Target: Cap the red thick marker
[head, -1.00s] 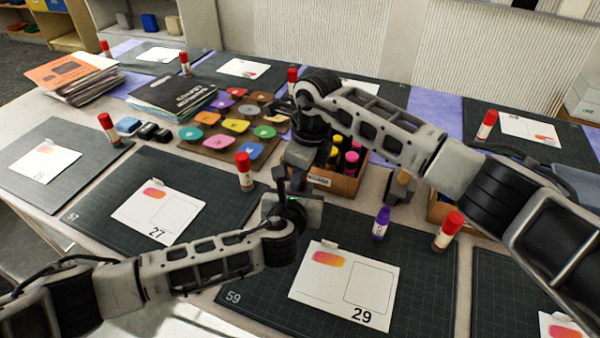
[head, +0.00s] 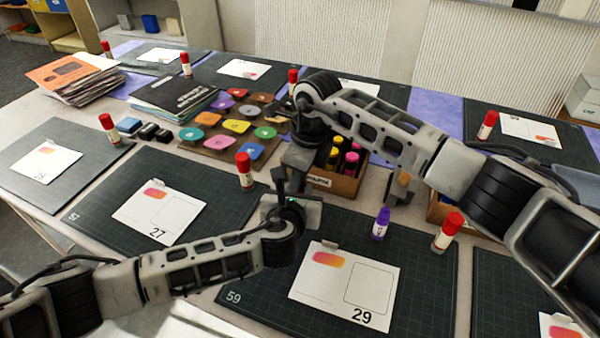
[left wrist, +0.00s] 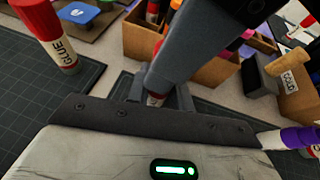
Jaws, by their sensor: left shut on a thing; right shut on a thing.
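My left gripper (head: 285,188) and right gripper (head: 294,176) meet in front of the wooden marker box, above the mats. In the left wrist view, the left jaws (left wrist: 157,95) are shut on a small red-and-white piece (left wrist: 154,99), apparently the red marker, mostly covered. The right gripper shows there as a large dark grey part (left wrist: 190,55) slanting down to the left jaws. What it holds is hidden, so I cannot tell whether cap and marker touch. The wooden box (head: 335,187) holds several markers with yellow and pink ends.
Another glue stick (head: 245,171) stands close on the left. Card 29 (head: 330,285) lies flat in front. Coloured pieces (head: 237,126) lie on a brown board behind.

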